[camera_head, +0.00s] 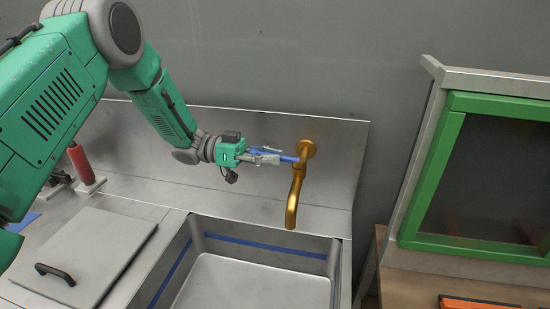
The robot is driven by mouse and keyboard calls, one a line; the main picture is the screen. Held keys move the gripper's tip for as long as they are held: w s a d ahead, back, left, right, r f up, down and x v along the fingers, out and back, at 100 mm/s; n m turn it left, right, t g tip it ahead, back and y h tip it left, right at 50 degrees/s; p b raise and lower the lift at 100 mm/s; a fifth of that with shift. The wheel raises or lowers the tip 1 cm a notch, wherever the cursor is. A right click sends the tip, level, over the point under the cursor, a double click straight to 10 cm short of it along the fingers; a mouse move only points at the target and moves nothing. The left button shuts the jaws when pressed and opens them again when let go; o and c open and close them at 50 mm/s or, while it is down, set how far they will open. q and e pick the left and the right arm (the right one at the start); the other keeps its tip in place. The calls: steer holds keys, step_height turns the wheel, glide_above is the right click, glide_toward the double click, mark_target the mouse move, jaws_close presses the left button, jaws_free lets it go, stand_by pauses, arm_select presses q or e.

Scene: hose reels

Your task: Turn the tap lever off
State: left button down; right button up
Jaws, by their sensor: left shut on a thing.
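A brass tap (297,190) comes out of the metal backsplash, and its spout bends down over the sink. A blue lever (289,159) points left from the tap's body. My left gripper (272,157) reaches in from the left and is shut on the blue lever, just left of the tap body. The fingers hide part of the lever. My right gripper is not in view.
The metal sink (262,243) with a blue stripe inside lies below the tap. A metal lid with a black handle (55,274) lies on the counter at left, near a red-handled object (79,162). A green-framed cabinet (425,178) stands at right.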

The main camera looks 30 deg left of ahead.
arm_select(q)
steer(key=shift+w+a, duration=0.1)
steer(key=shift+a, duration=0.05)
steer(key=c, duration=1.7)
jaws_free()
steer(key=shift+o, duration=0.7)
steer(key=shift+a, duration=0.1)
steer(key=shift+a+f, duration=0.1)
steer(key=shift+a, duration=0.7)
steer(key=v, duration=1)
steer(key=shift+s+a, duration=0.2)
steer(key=shift+a, duration=0.05)
steer(key=shift+a, duration=0.1)
